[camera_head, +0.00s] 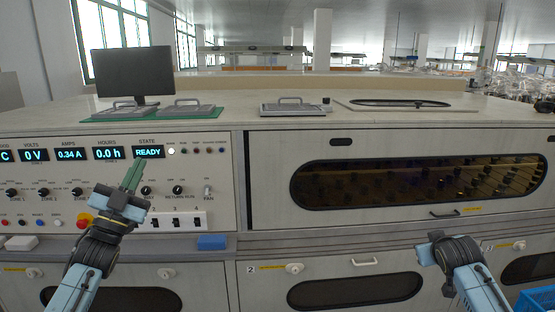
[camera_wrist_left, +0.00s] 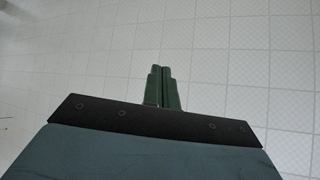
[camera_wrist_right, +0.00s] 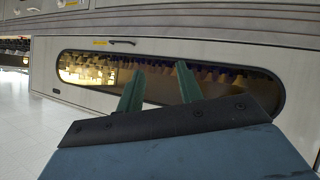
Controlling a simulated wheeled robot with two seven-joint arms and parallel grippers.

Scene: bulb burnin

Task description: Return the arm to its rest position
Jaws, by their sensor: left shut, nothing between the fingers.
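My left gripper (camera_head: 132,176) is raised in front of the control panel (camera_head: 120,185), its green fingers pointing up just below the READY display (camera_head: 148,152). In the left wrist view its fingers (camera_wrist_left: 163,86) are together with nothing between them, against a pale tiled surface. My right arm (camera_head: 462,268) shows at the lower right of the head view, with its fingers hidden there. In the right wrist view my right gripper's green fingers (camera_wrist_right: 156,88) stand apart and empty, facing a lower drawer with a long window (camera_wrist_right: 215,80).
The oven cabinet with a long dark window (camera_head: 420,182) fills the right. A monitor (camera_head: 133,73) and metal lidded trays (camera_head: 294,106) stand on the counter. A blue block (camera_head: 211,242) sits on the ledge below the panel. A blue crate (camera_head: 537,299) stands at lower right.

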